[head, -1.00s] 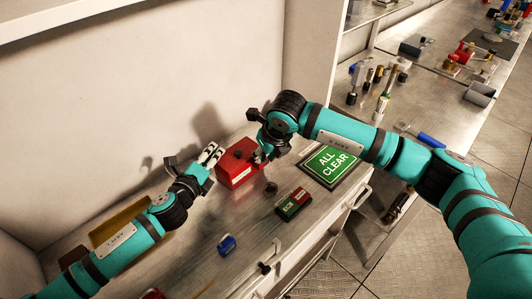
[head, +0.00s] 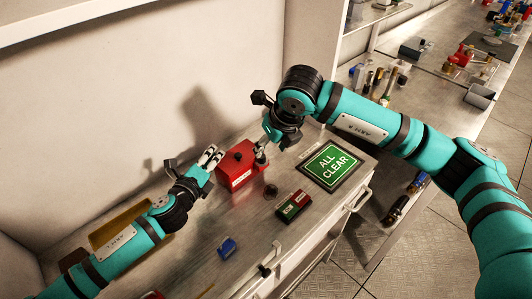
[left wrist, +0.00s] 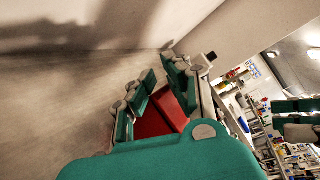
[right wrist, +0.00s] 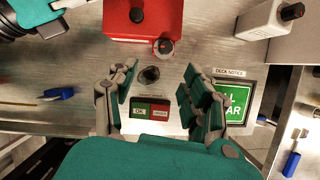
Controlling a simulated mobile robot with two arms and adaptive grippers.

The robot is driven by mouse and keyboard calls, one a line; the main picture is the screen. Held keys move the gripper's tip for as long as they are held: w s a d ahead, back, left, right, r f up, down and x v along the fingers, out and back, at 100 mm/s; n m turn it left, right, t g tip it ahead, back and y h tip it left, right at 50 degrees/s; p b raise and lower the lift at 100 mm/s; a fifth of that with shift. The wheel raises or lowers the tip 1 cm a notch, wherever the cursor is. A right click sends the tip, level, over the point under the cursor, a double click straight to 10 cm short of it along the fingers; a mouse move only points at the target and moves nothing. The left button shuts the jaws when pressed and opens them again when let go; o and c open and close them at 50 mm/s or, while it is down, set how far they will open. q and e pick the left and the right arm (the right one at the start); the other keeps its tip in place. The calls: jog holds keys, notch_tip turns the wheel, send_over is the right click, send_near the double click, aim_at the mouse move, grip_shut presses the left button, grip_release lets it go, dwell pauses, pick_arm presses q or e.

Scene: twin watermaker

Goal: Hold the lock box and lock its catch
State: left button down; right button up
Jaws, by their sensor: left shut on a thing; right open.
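The red lock box (head: 240,180) stands on the steel worktop near the wall, with a dark knob on top. It shows at the top of the right wrist view (right wrist: 140,22), where a round grey and red fitting (right wrist: 163,46), perhaps the catch, sits at its lower front edge. I cannot tell the catch's state. My left gripper (head: 212,158) is shut on the box from its left; red shows between its fingers in the left wrist view (left wrist: 165,115). My right gripper (right wrist: 158,95) is open and empty, in front of the box and apart from it.
A dark round knob (right wrist: 149,75) and a green and red switch plate (head: 294,205) lie in front of the box. A green "ALL CLEAR" sign (head: 332,165) is to the right.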

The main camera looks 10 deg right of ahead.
pick_arm(q)
jog(key=shift+s+a+f, duration=0.1)
jog(key=shift+s+f, duration=0.05)
jog(key=shift+f, duration=0.4)
jog(key=shift+s+a+f, duration=0.1)
jog(key=shift+f, duration=0.4)
pick_arm(e)
jog(key=v, duration=0.4)
jog(key=shift+s, duration=0.1)
pick_arm(q)
jog(key=c, duration=1.6)
grip_release()
jog(key=o, duration=0.4)
jog(key=shift+w, duration=0.1)
jog(key=shift+c, duration=0.2)
jog(key=shift+f, duration=0.1)
jog(key=shift+d, duration=0.1)
pick_arm(e)
jog(key=shift+w+a+f, duration=0.15)
jog(key=shift+w, duration=0.1)
pick_arm(q)
jog(key=shift+g, duration=0.3)
